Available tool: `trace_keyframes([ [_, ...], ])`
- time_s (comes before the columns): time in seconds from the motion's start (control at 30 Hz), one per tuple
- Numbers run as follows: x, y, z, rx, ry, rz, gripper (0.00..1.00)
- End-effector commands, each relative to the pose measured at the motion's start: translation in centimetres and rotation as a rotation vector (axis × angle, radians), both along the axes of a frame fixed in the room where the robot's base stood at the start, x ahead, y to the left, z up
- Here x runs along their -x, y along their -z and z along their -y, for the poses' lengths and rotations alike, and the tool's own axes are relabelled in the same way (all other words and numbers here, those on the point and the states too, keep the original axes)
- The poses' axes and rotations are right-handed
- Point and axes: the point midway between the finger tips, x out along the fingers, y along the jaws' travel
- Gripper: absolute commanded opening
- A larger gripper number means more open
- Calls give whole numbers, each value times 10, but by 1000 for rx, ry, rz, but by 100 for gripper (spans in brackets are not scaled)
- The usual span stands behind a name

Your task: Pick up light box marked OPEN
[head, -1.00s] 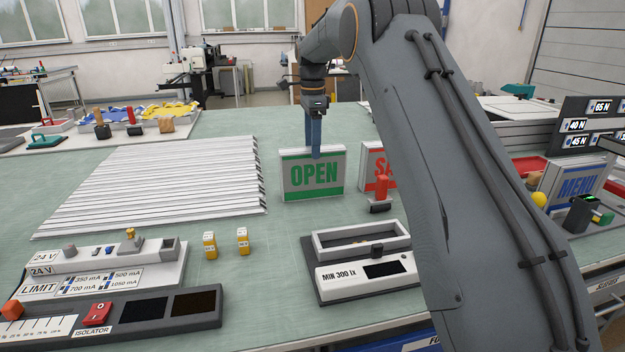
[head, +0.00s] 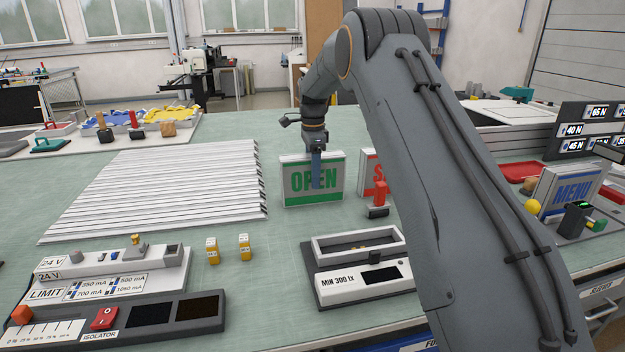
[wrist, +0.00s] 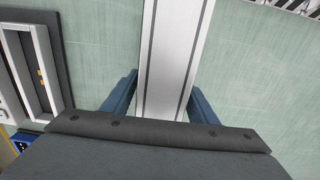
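The light box marked OPEN (head: 298,196) stands upright on the green bench top in the head view, white with green lettering and a green band along its foot. My gripper (head: 317,182) is over its top edge, with one blue finger in front of the lettered face. In the wrist view the light box (wrist: 172,50) runs as a pale strip between the two fingers of my gripper (wrist: 165,88). One finger is on each side, very close to the box, with slim gaps seeming to show. The fingertips are partly hidden by the box.
A light box with red letters (head: 369,163) stands just right, partly behind my arm. A red-handled block (head: 380,194) is before it. A MIN 300 lx tray (head: 366,284) lies nearer. White slats (head: 165,190) lie left. A MENU box (head: 570,188) stands right.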

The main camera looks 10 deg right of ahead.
Motion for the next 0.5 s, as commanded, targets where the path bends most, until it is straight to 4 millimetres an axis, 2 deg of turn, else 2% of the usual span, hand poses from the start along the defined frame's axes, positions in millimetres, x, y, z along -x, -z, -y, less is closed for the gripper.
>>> trace_keyframes([
  [0.03, 0, 0, 0, 0, 0, 0, 44],
  [0.3, 0, 0, 0, 0, 0, 0, 0],
  [0.5, -1, -2, 0, 0, 0, 3, 0],
])
